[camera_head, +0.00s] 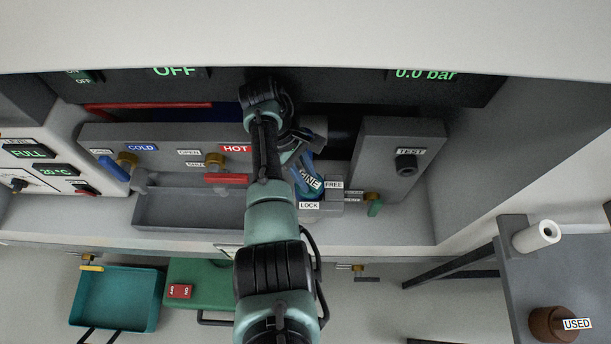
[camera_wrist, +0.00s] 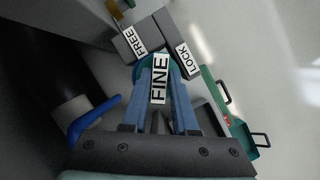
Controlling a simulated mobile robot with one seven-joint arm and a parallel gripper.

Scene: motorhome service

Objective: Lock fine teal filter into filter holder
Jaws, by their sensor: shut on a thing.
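The fine teal filter (camera_wrist: 152,62) carries a white FINE label and shows between the two blue fingers of my gripper (camera_wrist: 166,88) in the wrist view. My gripper is shut on it. The grey filter holder (camera_wrist: 148,38), with FREE and LOCK labels, lies just beyond the filter. I cannot tell how deep the filter sits in it. In the head view the FINE label on the filter (camera_head: 310,180) shows at my gripper (camera_head: 306,174), beside the holder (camera_head: 331,195). My arm hides part of this area.
A grey panel with COLD and HOT taps and a trough (camera_head: 185,210) is on the left. A TEST block (camera_head: 400,150) and a green-handled valve (camera_head: 374,207) are right. A blue lever (camera_wrist: 92,122) is close to my gripper. A brown filter marked USED (camera_head: 552,325) sits lower right.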

